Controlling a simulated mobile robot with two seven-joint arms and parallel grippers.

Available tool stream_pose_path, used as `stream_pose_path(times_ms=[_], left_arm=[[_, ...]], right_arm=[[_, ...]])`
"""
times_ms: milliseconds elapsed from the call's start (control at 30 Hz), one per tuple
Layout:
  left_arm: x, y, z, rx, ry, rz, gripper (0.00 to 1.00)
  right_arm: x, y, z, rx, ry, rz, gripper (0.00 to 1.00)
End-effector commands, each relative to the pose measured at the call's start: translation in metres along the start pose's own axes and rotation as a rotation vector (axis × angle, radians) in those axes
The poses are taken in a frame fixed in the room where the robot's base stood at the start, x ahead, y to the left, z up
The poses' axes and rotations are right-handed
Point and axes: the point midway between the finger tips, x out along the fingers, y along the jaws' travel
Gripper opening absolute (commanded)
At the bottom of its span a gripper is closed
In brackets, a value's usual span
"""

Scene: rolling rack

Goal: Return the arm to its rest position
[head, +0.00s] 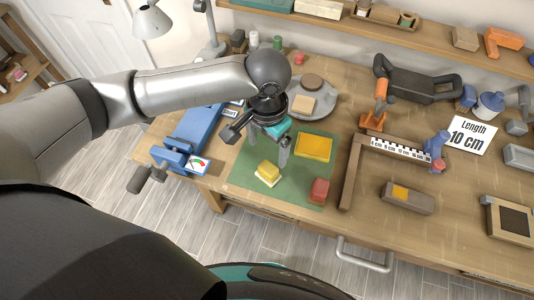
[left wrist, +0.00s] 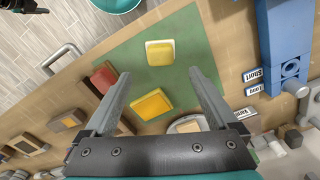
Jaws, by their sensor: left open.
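My left arm (head: 190,88) reaches in from the left over the workbench. Its left gripper (head: 268,147) hangs above the green mat (head: 245,160), with nothing between its fingers. In the left wrist view the two fingers of the gripper (left wrist: 160,75) stand wide apart. A yellow block (head: 267,173) lies on the mat below the gripper; it also shows in the wrist view (left wrist: 160,52). A flat orange-yellow piece (head: 314,147) and a red block (head: 319,190) lie on the mat to the right.
A blue vise (head: 195,135) stands left of the mat. A round plate (head: 322,105) with pieces lies behind the mat. A desk lamp (head: 211,45) stands at the back. A wooden square with a scale (head: 350,175) and a clamp (head: 374,115) are to the right.

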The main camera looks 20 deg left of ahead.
Motion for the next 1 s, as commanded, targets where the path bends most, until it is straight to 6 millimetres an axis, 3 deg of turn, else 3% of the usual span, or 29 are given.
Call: stream_pose_path(times_ms=[167,733,867,1000], left_arm=[[-0.009,-0.001,0.0,-0.001,0.0,-0.001,0.92],[-0.008,0.002,0.0,0.004,0.003,0.004,0.92],[-0.004,0.02,0.001,0.039,0.032,0.041,0.92],[-0.002,0.054,0.001,0.094,0.114,0.117,0.92]], right_arm=[[-0.001,0.0,0.0,0.0,0.0,0.001,0.92],[-0.001,0.002,0.0,-0.001,0.0,0.002,0.92],[-0.001,0.002,0.0,-0.001,0.0,0.002,0.92],[-0.001,0.001,0.0,-0.002,0.0,0.002,0.92]])
